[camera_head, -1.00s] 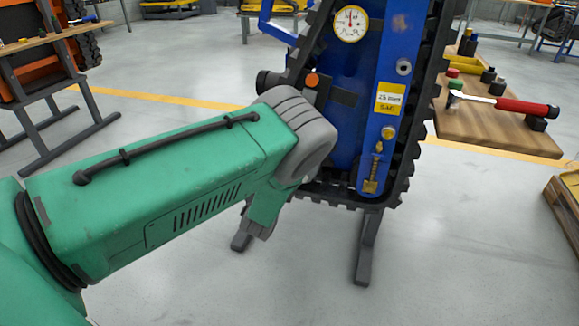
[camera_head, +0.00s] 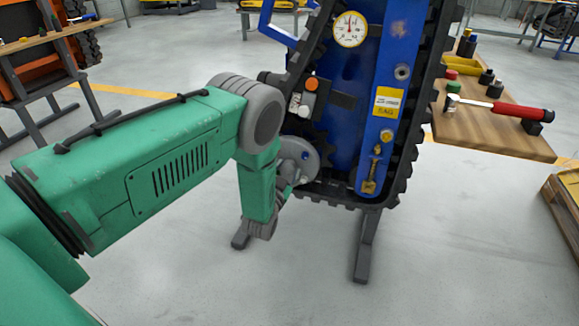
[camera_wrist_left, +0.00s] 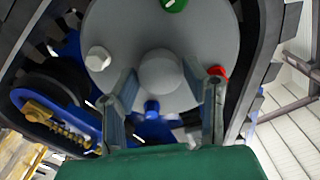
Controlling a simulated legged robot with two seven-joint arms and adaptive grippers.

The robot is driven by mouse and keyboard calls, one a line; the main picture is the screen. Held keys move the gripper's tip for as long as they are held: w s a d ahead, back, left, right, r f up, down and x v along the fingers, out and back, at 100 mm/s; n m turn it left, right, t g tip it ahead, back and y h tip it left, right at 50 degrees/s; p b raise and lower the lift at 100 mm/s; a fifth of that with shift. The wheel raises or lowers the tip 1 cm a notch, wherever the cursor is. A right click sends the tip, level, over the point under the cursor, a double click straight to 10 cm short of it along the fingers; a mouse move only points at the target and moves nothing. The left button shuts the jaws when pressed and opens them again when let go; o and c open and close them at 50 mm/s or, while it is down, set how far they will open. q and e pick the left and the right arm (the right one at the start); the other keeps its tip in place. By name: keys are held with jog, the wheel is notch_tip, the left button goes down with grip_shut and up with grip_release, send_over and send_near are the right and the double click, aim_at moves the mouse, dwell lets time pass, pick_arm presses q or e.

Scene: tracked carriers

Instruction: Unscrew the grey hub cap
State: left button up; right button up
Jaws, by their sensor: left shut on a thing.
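The grey hub cap (camera_wrist_left: 160,72) is a round knob at the middle of a grey hub disc (camera_wrist_left: 205,35) in the left wrist view. My left gripper (camera_wrist_left: 170,82) has one finger on each side of the cap and is shut on it. Around the cap, the disc carries a green bolt (camera_wrist_left: 174,5), a white bolt (camera_wrist_left: 98,58), a red bolt (camera_wrist_left: 217,73) and a blue bolt (camera_wrist_left: 152,107). In the head view part of the hub disc (camera_head: 300,155) shows beside my green arm, which hides the cap. My right gripper is not in view.
The blue tracked carrier (camera_head: 355,120) stands upright with black track (camera_head: 425,90) around it. A wooden bench (camera_head: 480,130) at right holds a red-handled hammer (camera_head: 510,108), sockets and a yellow tray. A pallet stands at far right. Floor in front is clear.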

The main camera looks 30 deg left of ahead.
pick_arm(q)
jog(key=n, duration=0.6)
jog(key=shift+a+n, duration=0.1)
jog(key=shift+n, duration=0.9)
jog(key=n, duration=0.4)
jog(key=shift+f+b, duration=0.1)
jog(key=shift+b, duration=0.25)
jog(key=n, duration=0.3)
jog(key=shift+b, duration=0.35)
jog(key=shift+n, duration=0.4)
jog(key=o, duration=1)
